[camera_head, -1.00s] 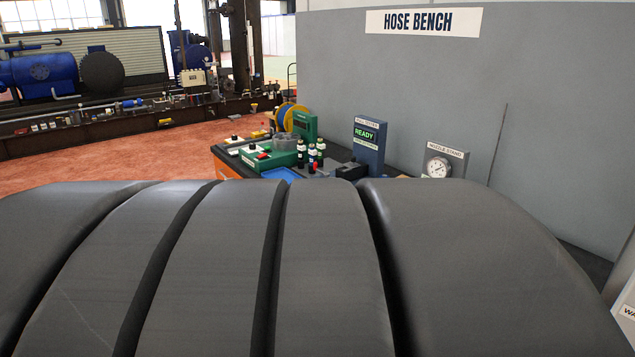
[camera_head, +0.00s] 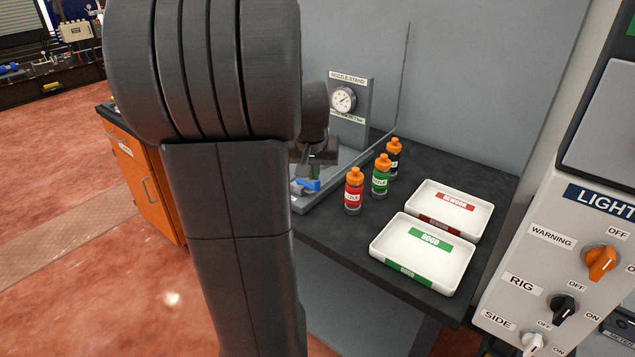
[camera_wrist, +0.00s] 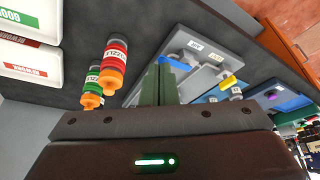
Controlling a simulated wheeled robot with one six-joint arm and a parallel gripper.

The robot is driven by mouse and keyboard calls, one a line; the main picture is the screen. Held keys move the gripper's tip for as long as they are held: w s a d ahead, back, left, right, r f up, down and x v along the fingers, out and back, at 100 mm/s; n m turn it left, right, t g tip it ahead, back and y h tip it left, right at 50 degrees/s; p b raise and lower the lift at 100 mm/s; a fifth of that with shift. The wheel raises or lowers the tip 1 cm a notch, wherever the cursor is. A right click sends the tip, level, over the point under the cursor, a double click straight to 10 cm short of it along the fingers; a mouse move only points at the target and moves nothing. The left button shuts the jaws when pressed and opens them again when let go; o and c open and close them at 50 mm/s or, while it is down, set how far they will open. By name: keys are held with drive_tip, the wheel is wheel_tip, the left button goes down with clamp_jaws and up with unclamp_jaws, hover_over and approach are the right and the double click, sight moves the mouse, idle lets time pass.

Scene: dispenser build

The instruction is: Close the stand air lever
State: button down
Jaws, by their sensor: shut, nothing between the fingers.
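The nozzle stand (camera_head: 350,120) stands at the back of the bench, a grey upright plate with a round gauge. A blue lever (camera_head: 306,185) lies low on the stand's grey base, close to the arm; its exact angle is hard to tell. My gripper (camera_head: 313,168) is just above and behind the lever, partly hidden by my arm. In the wrist view my gripper's green fingers (camera_wrist: 157,85) are together and empty. A blue part beside them (camera_wrist: 178,63) looks like the lever. Whether fingers and lever touch is unclear.
Red (camera_head: 354,192), green (camera_head: 380,176) and dark (camera_head: 394,158) nozzle bottles stand right of the base, close to my gripper. White rework (camera_head: 482,222) and good (camera_head: 380,247) trays lie farther right. A light panel (camera_head: 545,250) stands at the right edge. A yellow lever (camera_wrist: 228,82) shows in the wrist view.

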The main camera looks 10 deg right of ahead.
drive_tip(key=shift+f, duration=0.1)
drive_tip(key=w+d+f+p, duration=0.1)
drive_tip(key=w+d+f, duration=0.1)
drive_tip(key=w+f, duration=0.5)
drive_tip(key=shift+s+x, duration=0.25)
drive_tip(key=shift+x, duration=0.8)
